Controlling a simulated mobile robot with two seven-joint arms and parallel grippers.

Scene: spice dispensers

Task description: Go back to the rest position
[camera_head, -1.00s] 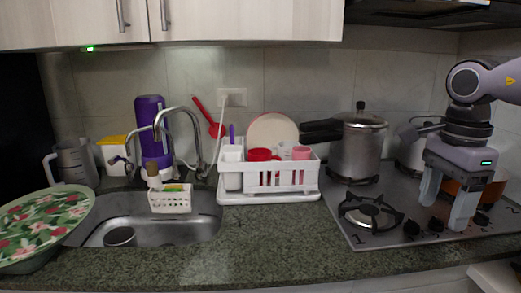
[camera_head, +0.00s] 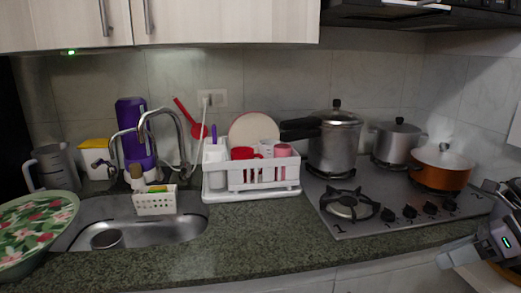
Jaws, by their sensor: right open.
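My right gripper (camera_head: 468,252) is at the lower right of the head view, in front of the counter's edge and below the stove (camera_head: 400,213). It is open and holds nothing that I can see. It is clear of the pots, and part of it is cut off by the right edge. My left gripper is not in view.
An orange pot (camera_head: 443,168), a steel pot (camera_head: 396,143) and a pressure cooker (camera_head: 334,145) stand on the stove. A white dish rack (camera_head: 250,178) is in the middle. The sink (camera_head: 180,228) and a floral plate (camera_head: 35,222) are at left. The front counter (camera_head: 260,240) is clear.

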